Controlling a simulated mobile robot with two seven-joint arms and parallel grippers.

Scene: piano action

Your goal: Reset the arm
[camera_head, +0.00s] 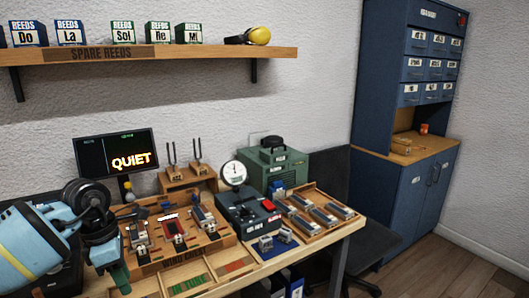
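My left arm (38,243), light blue with dark joints, comes in from the left over the left end of the wooden workbench. My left gripper (112,262) points down beside the left edge of a wooden board (155,262) that carries several small metal parts. Its fingertips are small and partly hidden, so I cannot tell whether it is open or shut. I see nothing clearly held in it. My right arm and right gripper are not in view.
A dial gauge (233,174), a green case (273,166) and a tray of reed blocks (317,216) crowd the bench. A screen (117,152) reads QUIET. A shelf (150,53) hangs above; a blue cabinet (404,190) stands right.

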